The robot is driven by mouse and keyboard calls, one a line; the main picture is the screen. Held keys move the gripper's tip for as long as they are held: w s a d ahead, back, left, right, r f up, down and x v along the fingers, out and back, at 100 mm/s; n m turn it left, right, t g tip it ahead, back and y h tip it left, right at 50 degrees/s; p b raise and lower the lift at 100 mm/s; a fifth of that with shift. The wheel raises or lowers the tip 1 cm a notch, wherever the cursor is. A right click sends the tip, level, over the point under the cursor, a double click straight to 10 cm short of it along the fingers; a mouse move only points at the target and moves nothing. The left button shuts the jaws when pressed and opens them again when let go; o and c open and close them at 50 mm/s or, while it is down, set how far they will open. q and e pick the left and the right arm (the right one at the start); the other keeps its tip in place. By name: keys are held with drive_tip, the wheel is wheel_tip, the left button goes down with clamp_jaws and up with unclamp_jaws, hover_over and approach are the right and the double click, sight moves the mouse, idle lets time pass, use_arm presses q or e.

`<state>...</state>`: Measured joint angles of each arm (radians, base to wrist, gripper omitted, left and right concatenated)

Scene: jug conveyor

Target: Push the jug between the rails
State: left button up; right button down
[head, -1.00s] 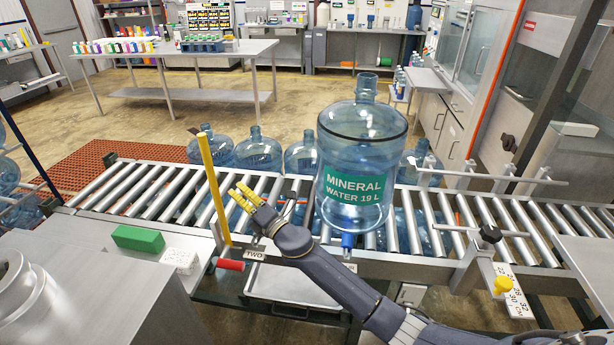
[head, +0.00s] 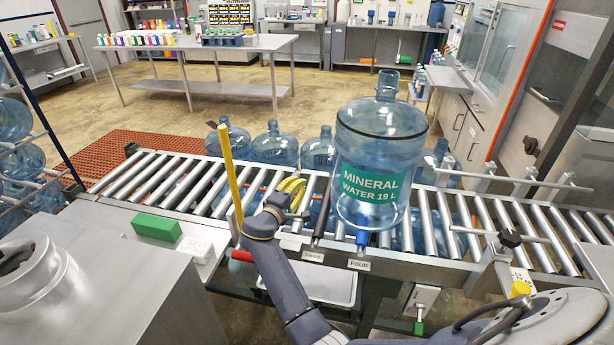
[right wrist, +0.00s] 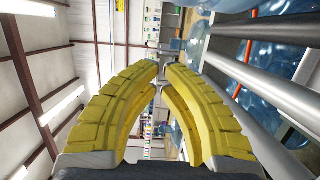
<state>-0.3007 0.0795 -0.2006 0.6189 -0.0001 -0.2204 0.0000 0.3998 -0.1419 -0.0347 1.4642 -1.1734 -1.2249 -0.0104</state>
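The clear blue jug (head: 380,150) with a green "MINERAL WATER 19 L" label stands upright on the roller conveyor. To its right are the metal guide rails: a far rail (head: 535,183) and a near rail (head: 535,243), with open rollers between them. My right gripper (head: 293,188) has yellow fingers and is left of the jug, apart from it, over the rollers. In the right wrist view its fingertips (right wrist: 162,68) come together with nothing visible between them. The jug is not clearly seen there. My left gripper is not in view.
A yellow upright bar (head: 228,175) stands left of my right gripper. A green block (head: 157,228) lies on the near ledge. Other jugs (head: 274,146) stand behind the conveyor. The rollers right of the jug are clear.

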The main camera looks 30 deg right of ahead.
drive_tip(key=w+d, duration=0.3)
drive_tip(key=d, duration=0.8)
idle(0.5)
